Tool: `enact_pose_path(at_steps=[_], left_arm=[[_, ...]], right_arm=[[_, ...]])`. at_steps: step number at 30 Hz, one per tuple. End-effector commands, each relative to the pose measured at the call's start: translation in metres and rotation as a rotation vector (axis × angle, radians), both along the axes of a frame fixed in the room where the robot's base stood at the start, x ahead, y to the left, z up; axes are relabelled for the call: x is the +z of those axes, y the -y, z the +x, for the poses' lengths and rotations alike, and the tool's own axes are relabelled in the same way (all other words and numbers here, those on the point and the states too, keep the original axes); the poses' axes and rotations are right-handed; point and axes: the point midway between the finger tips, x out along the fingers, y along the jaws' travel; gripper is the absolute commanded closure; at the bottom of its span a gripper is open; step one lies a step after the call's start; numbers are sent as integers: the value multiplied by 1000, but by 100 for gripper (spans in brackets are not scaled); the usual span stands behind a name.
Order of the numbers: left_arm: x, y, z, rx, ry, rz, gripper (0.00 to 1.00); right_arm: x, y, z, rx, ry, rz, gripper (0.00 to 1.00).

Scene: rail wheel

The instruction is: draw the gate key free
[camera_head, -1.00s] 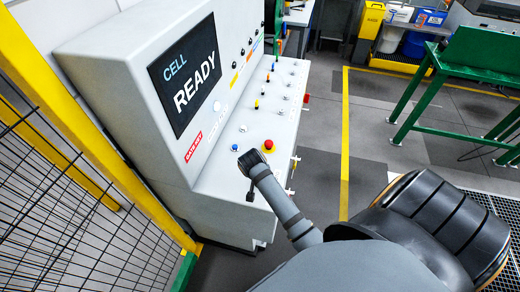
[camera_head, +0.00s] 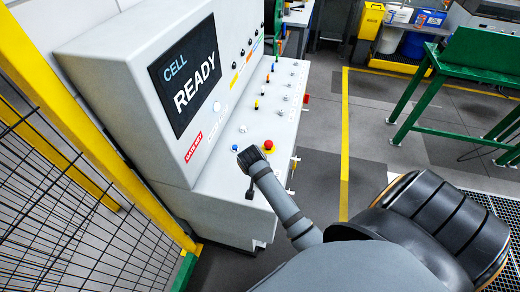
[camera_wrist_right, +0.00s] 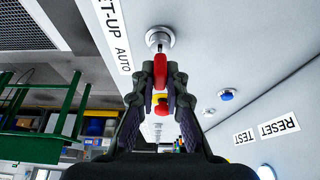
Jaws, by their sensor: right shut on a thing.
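The gate key (camera_wrist_right: 160,66) has a red head, and a thin metal shaft shows between it and the round silver lock (camera_wrist_right: 160,38) in the right wrist view. The shaft reaches the lock's centre; I cannot tell how deep it sits. My right gripper (camera_wrist_right: 160,78) has its two dark fingers closed on either side of the red head. In the head view my right gripper (camera_head: 250,158) is at the near end of the sloping console (camera_head: 225,160), and it hides the key and lock there. My left gripper is not in view.
A red mushroom button on yellow (camera_head: 268,146) and a blue button (camera_head: 234,148) are close to the gripper. The screen (camera_head: 188,75) reads CELL READY. A yellow-framed mesh fence (camera_head: 70,110) stands left; a green bench (camera_head: 480,55) stands right.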

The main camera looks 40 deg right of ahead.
Motion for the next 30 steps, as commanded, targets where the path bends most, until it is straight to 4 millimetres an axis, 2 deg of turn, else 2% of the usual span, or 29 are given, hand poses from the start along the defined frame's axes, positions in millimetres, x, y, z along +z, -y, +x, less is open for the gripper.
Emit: enact_pose_path(at_steps=[6,16,30], left_arm=[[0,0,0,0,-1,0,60],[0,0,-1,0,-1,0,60],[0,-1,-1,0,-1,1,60]], right_arm=[[9,0,0,0,1,1,100],[12,0,0,0,1,0,100],[49,0,0,0,1,1,100]])
